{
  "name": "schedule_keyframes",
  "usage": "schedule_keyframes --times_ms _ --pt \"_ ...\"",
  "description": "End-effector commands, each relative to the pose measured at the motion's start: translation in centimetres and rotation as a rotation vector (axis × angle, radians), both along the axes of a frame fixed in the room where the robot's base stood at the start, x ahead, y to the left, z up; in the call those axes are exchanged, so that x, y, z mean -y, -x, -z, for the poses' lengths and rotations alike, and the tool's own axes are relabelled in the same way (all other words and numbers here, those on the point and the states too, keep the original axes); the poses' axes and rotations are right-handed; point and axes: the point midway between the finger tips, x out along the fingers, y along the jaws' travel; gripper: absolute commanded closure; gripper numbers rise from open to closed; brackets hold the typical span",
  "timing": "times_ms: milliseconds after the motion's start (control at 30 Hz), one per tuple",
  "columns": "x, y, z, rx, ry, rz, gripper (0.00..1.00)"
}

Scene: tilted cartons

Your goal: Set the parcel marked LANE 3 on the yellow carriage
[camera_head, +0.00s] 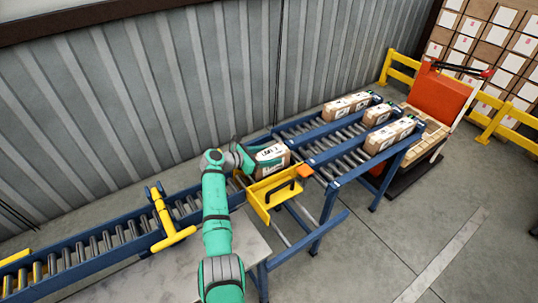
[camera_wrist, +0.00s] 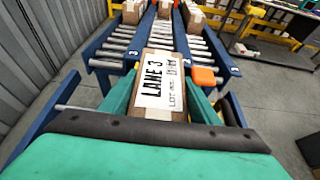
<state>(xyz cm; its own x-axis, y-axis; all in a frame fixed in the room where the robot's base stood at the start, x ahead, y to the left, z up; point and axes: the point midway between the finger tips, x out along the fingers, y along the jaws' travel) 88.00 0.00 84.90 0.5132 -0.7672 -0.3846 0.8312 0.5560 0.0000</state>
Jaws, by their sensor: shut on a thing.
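The parcel marked LANE 3 (camera_head: 271,158) is a brown carton with a white label; the label reads clearly in the wrist view (camera_wrist: 161,86). My gripper (camera_head: 246,158) comes from the left and is shut on it. In the wrist view my gripper's green fingers (camera_wrist: 160,98) press on both sides of the parcel. The yellow carriage (camera_head: 262,202) is directly below and in front of the parcel in the head view. I cannot tell whether the parcel touches the carriage bed, which the parcel and my gripper largely hide.
Blue roller lanes (camera_head: 338,152) lie just beyond the carriage, with several cartons at their far ends. A roller conveyor (camera_head: 95,250) with a yellow gate (camera_head: 166,220) is at left. A corrugated wall stands behind.

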Motion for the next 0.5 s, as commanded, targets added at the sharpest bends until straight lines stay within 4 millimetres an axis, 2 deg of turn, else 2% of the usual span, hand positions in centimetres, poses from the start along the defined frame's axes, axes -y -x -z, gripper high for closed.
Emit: schedule_keyframes --times_ms 233,267,333,500 --pt "-0.02 -0.03 0.30 0.003 0.000 0.000 0.77" --pt "-0.01 0.00 0.41 0.001 -0.001 0.000 0.42" --pt "-0.01 0.00 0.41 0.001 -0.001 0.000 0.25" --pt "0.01 0.01 0.40 0.001 -0.001 0.000 0.25"
